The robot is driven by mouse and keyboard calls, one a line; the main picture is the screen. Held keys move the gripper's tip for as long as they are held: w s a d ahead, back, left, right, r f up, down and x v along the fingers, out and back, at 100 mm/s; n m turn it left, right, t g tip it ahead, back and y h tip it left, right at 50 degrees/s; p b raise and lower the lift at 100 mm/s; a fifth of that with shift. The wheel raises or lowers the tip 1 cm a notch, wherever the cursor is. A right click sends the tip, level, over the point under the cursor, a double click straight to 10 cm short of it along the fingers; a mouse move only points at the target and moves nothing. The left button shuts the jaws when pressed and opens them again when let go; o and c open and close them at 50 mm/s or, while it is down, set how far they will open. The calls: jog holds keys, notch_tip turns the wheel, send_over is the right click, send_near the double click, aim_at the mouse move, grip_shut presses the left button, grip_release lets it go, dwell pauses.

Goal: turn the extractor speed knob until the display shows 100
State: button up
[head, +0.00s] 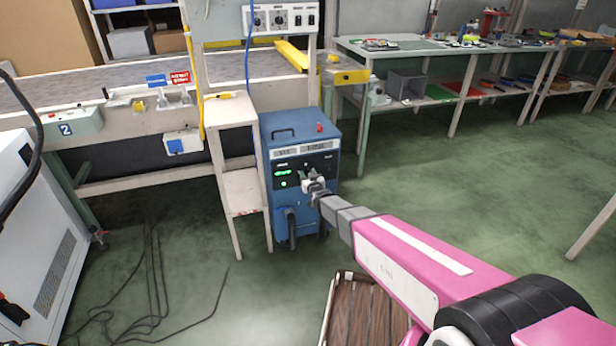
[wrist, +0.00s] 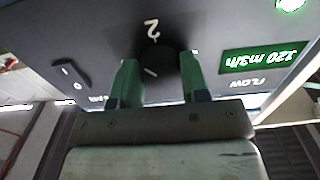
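The blue extractor unit (head: 330,150) stands on the floor with its dark front panel facing me. Its small green display (head: 283,173) is lit but too small to read in the head view. In the wrist view, which is upside down, the green display (wrist: 265,57) appears to read 120 m3/h, beside the label FLOW. The black round knob (wrist: 160,60) has a white pointer line and a "2" marked by its rim. My gripper (wrist: 161,82) has one green finger on each side of the knob, apparently pressed against it. In the head view my gripper (head: 315,187) hides the knob.
A rocker switch (wrist: 70,76) is beside the knob on the panel. A wooden stand (head: 243,190) is close to the unit's left side. A workbench (head: 390,50) is at the back right. Cables (head: 150,290) lie on the floor at left.

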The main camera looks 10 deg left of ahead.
jog(key=shift+n, duration=2.4)
jog(key=o, duration=0.9)
jog(key=shift+o, duration=0.2)
jog(key=shift+s+d, duration=0.1)
jog(key=v, duration=1)
jog(key=shift+s, duration=0.25)
jog(key=shift+d, duration=0.2)
